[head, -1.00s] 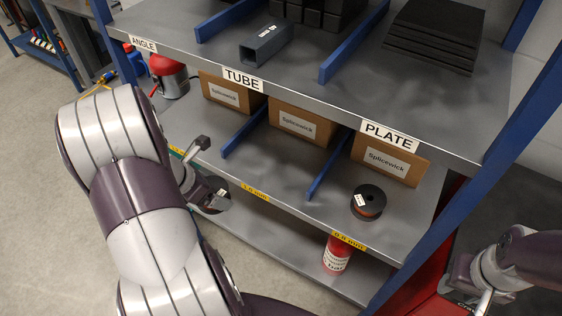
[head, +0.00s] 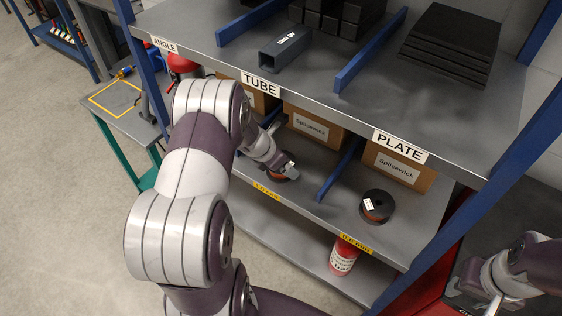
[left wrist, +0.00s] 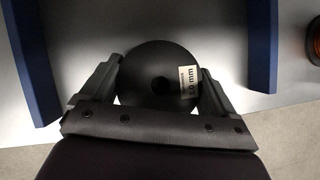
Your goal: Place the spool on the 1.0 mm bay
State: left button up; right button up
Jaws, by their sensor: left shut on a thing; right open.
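The spool (left wrist: 158,62) is dark, with a white label reading 1.0 mm, between the two fingers of my left gripper (left wrist: 160,88). In the head view my left gripper (head: 284,170) is at the shelf's front, and only part of the held spool (head: 268,176) shows below it. The 1.0 mm bay, marked by a yellow tag (head: 266,191), is directly below. In the left wrist view the spool lies between two blue dividers. I cannot tell whether it touches the shelf. My right gripper (head: 484,300) is open and empty at the lower right.
Another spool (head: 377,207) stands in the bay to the right, behind the 0.8 mm tag (head: 356,244). A blue divider (head: 340,166) separates the bays. Cartons (head: 313,128) stand behind. The upper shelf (head: 330,108) overhangs, and a red bottle (head: 343,257) stands below.

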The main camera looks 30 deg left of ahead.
pick_arm(q)
jog(key=shift+r, duration=0.1)
jog(key=o, duration=1.3)
jog(key=shift+f, duration=0.2)
jog(key=shift+r, duration=0.35)
jog(key=d+p+v, duration=0.1)
jog(key=p+v, duration=0.1)
jog(key=v, duration=1)
jog(key=s+d+r+m+g+y, duration=0.1)
jog(key=s+d+m, duration=0.4)
jog(key=m, duration=1.1)
jog(key=s+d+m+g+y, duration=0.1)
jog(key=s+d+m+g, duration=0.2)
jog(key=m, duration=1.3)
jog(key=s+d, duration=0.3)
jog(key=d, duration=0.2)
jog(key=shift+s+r+b, duration=0.25)
jog(key=shift+r+b, duration=0.05)
jog(key=shift+r, duration=0.05)
